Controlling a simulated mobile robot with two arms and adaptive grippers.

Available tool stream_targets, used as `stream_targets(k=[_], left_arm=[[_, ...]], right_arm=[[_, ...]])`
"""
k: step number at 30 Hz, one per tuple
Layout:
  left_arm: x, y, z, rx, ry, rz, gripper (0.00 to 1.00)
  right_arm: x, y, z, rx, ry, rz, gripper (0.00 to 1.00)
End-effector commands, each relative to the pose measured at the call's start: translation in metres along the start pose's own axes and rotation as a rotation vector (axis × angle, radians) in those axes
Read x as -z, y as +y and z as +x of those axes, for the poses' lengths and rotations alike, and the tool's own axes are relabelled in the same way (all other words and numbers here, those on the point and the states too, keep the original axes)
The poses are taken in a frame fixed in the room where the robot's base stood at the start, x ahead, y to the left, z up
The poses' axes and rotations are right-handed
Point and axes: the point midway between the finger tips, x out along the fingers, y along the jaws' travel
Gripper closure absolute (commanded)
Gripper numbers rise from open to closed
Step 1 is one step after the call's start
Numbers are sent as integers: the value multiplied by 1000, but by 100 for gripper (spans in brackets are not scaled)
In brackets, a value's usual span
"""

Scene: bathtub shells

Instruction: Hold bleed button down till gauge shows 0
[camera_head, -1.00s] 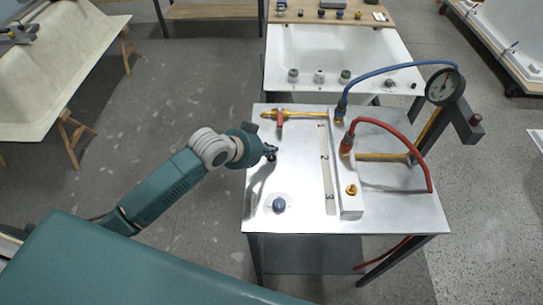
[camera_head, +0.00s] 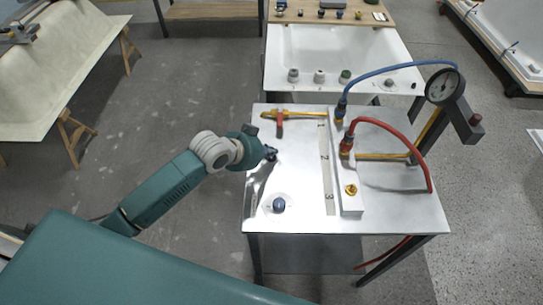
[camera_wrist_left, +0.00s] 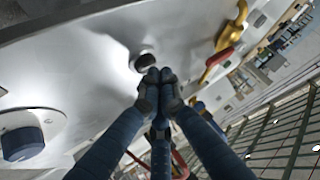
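My left gripper (camera_head: 271,154) is low over the left part of the steel bench top (camera_head: 300,180). In the left wrist view, the gripper (camera_wrist_left: 160,78) has its dark fingertips together with nothing seen between them. A dark round button (camera_wrist_left: 145,62) in a pale collar sits just beyond the tips; I cannot tell whether they touch it. My right gripper is not in view.
A blue knob (camera_head: 279,205) is at the front left of the bench. A yellow valve with a red lever (camera_head: 279,122) lies behind my gripper. A blue hose (camera_head: 385,70) and a red hose (camera_head: 400,135) arch over the right side. The bench's left edge is close.

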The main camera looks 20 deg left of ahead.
Motion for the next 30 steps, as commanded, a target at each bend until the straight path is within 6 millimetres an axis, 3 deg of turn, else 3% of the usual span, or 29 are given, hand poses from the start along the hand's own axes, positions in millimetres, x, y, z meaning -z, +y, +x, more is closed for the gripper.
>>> stream_targets(k=[30], left_arm=[[-6,3,5,-2,-3,0,100]], right_arm=[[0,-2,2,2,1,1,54]])
